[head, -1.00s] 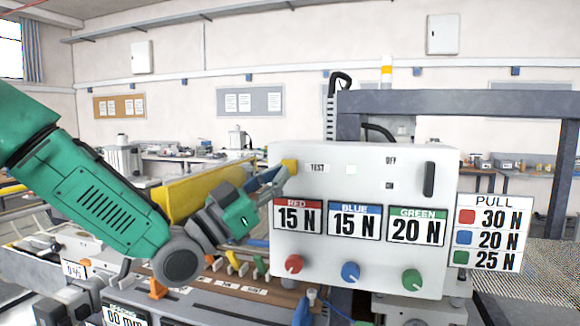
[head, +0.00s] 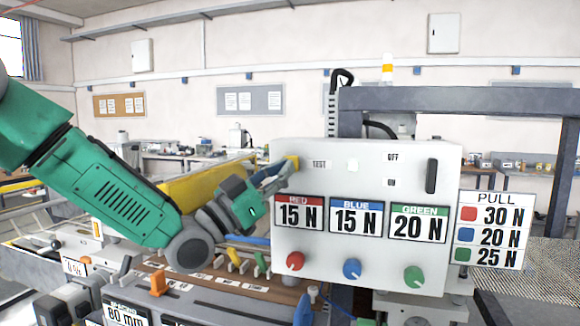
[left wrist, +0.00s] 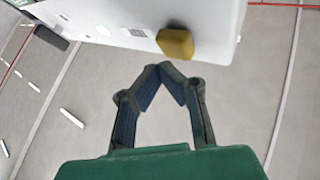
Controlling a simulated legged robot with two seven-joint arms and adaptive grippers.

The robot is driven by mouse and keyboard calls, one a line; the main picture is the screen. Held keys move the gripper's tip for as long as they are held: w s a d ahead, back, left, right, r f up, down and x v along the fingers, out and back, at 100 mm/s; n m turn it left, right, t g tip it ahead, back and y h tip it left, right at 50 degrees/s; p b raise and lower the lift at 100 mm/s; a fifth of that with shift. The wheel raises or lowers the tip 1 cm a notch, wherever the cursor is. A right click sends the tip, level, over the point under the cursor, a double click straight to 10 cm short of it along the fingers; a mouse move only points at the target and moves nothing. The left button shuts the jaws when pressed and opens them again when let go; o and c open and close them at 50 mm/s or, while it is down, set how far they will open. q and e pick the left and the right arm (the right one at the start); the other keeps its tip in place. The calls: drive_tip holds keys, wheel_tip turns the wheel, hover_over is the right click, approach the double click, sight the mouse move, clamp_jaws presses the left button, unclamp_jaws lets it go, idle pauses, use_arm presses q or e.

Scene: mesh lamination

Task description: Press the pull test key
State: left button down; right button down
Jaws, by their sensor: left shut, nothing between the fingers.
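The pull test key is a yellow block (head: 292,162) at the upper left edge of the white control box, beside the label TEST (head: 319,164). It also shows in the left wrist view (left wrist: 175,43), on the edge of the white box (left wrist: 130,15). My left gripper (head: 287,173) is shut and empty, its fingertips just below and very close to the yellow key. In the left wrist view its fingertips (left wrist: 160,72) meet a short way below the key; I cannot tell if they touch it. My right gripper is not in view.
The control box (head: 375,260) has a red knob (head: 295,261), blue knob (head: 352,269), green knob (head: 413,275) and a dark switch (head: 431,177). A PULL sign (head: 490,229) hangs at its right. Machine rails and levers lie below my left arm.

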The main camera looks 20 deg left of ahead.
use_arm(q)
drive_tip(key=shift+a, duration=0.15)
drive_tip(key=shift+d, duration=0.25)
drive_tip(key=shift+w, duration=0.1)
idle(0.3)
drive_tip(key=shift+w+a+r, duration=0.1)
drive_tip(key=shift+w+a, duration=0.05)
drive_tip(key=shift+w, duration=0.1)
drive_tip(key=shift+w+b, duration=0.35)
drive_tip(key=shift+w, duration=0.2)
idle(1.0)
drive_tip(key=shift+s, duration=0.15)
drive_tip(key=shift+s+b, duration=0.35)
drive_tip(key=shift+s, duration=0.45)
drive_tip(key=shift+s, duration=0.1)
